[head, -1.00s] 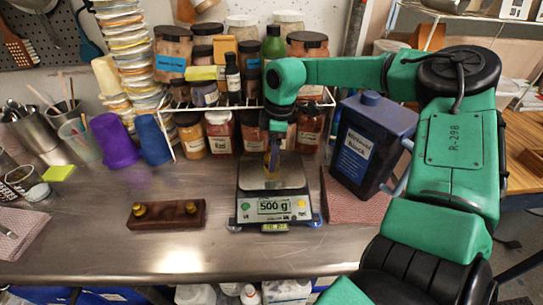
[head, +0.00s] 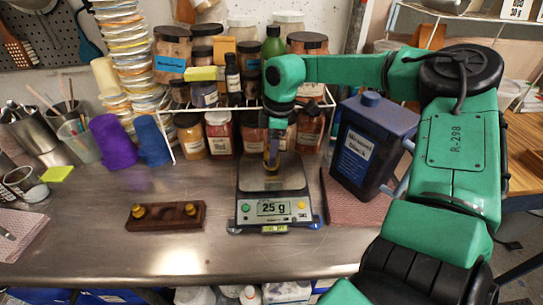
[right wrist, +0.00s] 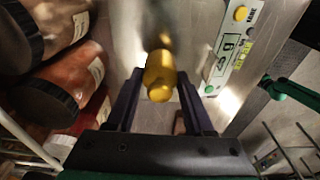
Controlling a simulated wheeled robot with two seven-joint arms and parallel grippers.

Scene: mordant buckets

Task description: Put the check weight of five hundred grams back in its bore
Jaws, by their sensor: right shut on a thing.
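My right gripper (head: 272,152) is shut on a brass check weight (head: 271,165) over the pan of the scale (head: 274,187). In the right wrist view the brass weight (right wrist: 160,72) sits between the two dark fingers. The scale display reads 25 g. I cannot tell for sure whether the weight is clear of the pan. A dark wooden block (head: 165,222) lies left of the scale on the steel bench. Brass weights stand near its left end (head: 139,211) and right end (head: 190,209). The bores are too small to make out clearly. My left gripper is not in view.
A dark blue jug (head: 364,145) stands right of the scale on a reddish cloth. A rack of jars (head: 222,135) is close behind the scale. Purple (head: 113,142) and blue cups stand at the back left. The bench between block and scale is clear.

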